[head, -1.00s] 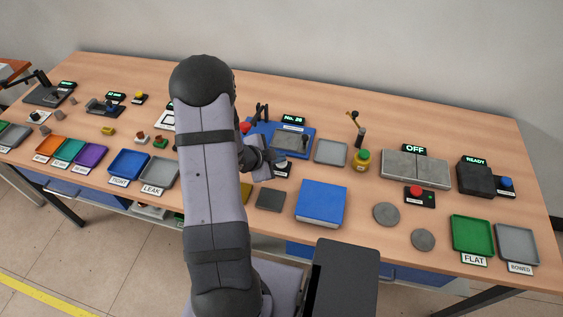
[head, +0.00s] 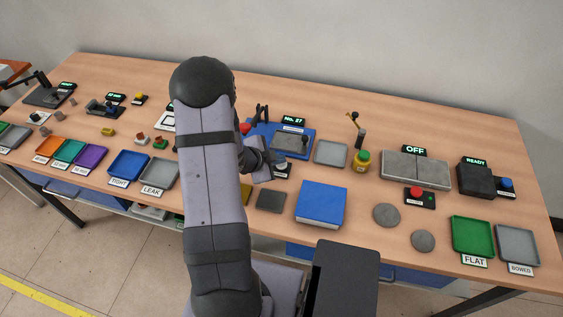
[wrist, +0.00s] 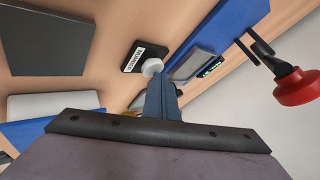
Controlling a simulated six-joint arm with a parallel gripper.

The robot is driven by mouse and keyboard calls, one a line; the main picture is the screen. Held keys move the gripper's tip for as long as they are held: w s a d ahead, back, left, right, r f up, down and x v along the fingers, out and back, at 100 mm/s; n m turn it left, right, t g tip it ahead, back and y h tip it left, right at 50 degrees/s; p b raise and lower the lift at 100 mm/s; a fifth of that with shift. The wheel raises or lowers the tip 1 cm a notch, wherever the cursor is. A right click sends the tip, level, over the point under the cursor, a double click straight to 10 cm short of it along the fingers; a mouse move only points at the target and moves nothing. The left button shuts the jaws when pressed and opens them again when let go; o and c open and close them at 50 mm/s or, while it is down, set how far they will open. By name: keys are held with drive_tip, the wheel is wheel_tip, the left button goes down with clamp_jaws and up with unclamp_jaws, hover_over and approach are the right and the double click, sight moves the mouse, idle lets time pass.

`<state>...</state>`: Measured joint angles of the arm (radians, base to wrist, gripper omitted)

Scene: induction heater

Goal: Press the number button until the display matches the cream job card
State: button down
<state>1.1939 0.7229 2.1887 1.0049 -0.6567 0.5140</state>
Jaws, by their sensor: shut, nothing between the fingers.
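The number button is a pale round cap on a small black labelled base (head: 282,172), in front of the blue machine. In the wrist view the pale button (wrist: 152,67) is just beyond my fingertips; I cannot tell whether they touch it. My gripper (head: 272,160) is shut and empty, and its closed fingers show in the wrist view (wrist: 160,85). The display (head: 293,121) behind the blue machine appears to read No. 27 in green. It shows small and slanted in the wrist view (wrist: 211,67). I cannot make out the cream job card.
The blue machine (head: 310,143) with a red knob (wrist: 298,86) stands close behind the button. A dark plate (head: 270,201) and a blue box (head: 321,204) lie in front. My arm hides part of the bench.

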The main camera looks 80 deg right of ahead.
sight(279, 166)
drive_tip(key=shift+r+p, duration=0.55)
drive_tip(key=shift+r, duration=0.2)
drive_tip(key=shift+r, duration=0.1)
wheel_tip(279, 166, up, 5)
drive_tip(key=p, duration=0.4)
drive_tip(key=shift+p, duration=0.3)
idle(0.4)
